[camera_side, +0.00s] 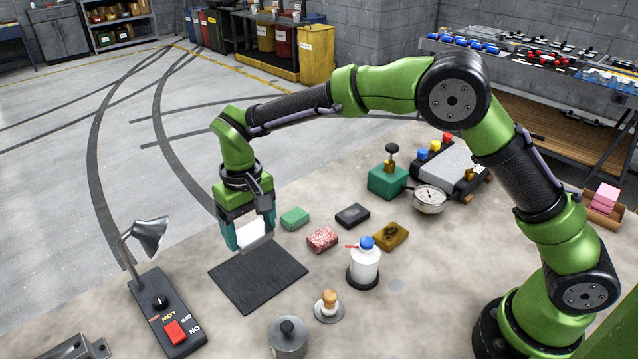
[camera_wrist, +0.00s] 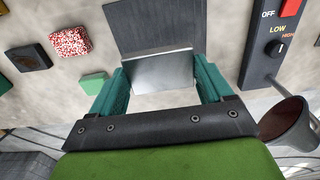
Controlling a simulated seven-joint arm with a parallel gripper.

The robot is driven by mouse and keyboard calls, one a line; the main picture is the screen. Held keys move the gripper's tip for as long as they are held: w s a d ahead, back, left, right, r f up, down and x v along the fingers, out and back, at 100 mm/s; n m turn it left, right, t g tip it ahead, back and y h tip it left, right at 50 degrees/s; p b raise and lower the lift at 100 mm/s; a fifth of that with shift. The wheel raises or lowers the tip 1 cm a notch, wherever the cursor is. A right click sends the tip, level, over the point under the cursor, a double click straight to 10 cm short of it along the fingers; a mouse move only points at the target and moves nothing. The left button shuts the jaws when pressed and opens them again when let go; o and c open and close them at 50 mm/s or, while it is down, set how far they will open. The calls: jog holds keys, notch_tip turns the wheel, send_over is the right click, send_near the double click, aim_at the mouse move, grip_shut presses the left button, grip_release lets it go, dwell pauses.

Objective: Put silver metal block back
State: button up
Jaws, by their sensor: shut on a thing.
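The silver metal block (camera_side: 254,236) is between the fingers of my gripper (camera_side: 250,232), which is shut on it. In the wrist view the silver metal block (camera_wrist: 160,70) shows a flat, shiny face between the two teal fingers of my gripper (camera_wrist: 158,82). The block appears held above the work surface, by the far left edge of a dark ribbed mat (camera_side: 262,280). The dark mat (camera_wrist: 150,25) also shows just beyond the block in the wrist view. The exact height of the block is hard to tell.
Green (camera_side: 295,218), red speckled (camera_side: 322,239), black (camera_side: 352,215) and yellow-brown (camera_side: 390,236) blocks lie right of the mat. A white bottle (camera_side: 364,265) stands nearby. A lamp-topped switch box (camera_side: 168,315) is left of the mat. The mat's visible surface is clear.

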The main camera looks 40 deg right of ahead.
jog(key=d+r+m, duration=0.2)
jog(key=d, duration=0.6)
jog(key=shift+n, duration=0.6)
jog(key=s+d+f, duration=0.2)
jog(key=s+d, duration=0.1)
jog(key=d, duration=0.2)
jog(key=s+d+f, duration=0.2)
jog(key=s+d, duration=0.1)
jog(key=d, duration=0.3)
jog(key=s+d+f, duration=0.1)
jog(key=s+d, duration=0.2)
jog(key=d, duration=0.3)
jog(key=shift+s+f, duration=0.4)
jog(key=shift+s+f+n, duration=0.1)
jog(key=shift+f+n, duration=0.2)
send_over(327, 203)
jog(key=shift+f, duration=2.45)
jog(key=shift+f, duration=0.15)
jog(key=o, duration=1.2)
jog(key=shift+o, duration=0.2)
